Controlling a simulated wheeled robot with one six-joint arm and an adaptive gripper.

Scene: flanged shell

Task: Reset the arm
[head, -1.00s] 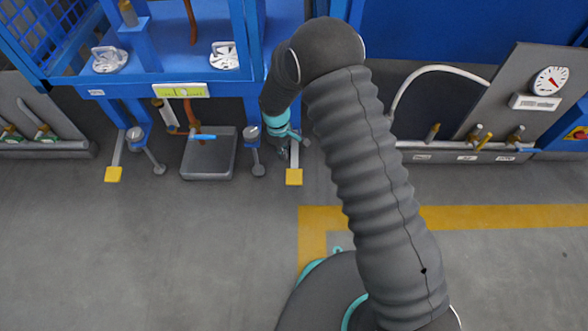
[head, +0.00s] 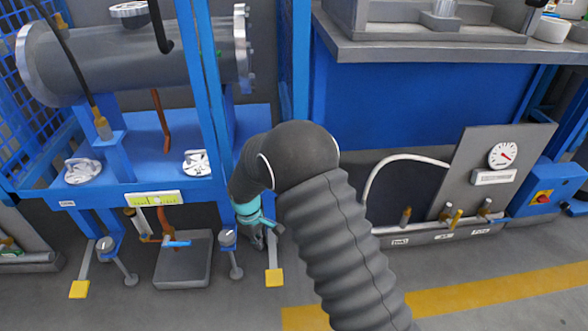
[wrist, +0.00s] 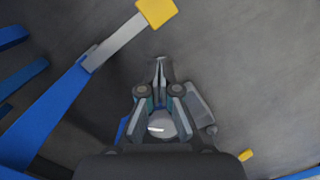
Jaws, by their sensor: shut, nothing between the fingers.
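My arm reaches up from the bottom of the head view and bends down in front of the blue frame. My gripper (head: 258,239) hangs low beside the frame's right leg, partly hidden by my own arm. In the wrist view, my gripper (wrist: 160,62) points at the grey floor (wrist: 235,80). Its fingertips are together with nothing between them. A blue leg with a grey bar and yellow foot (wrist: 157,12) lies ahead and to the left of the fingers.
The blue frame (head: 120,185) carries a flanged grey shell (head: 140,62). A grey block (head: 183,262) is on the floor below. A gauge panel (head: 490,175) and a blue bench (head: 430,95) are at right. Floor is open in front.

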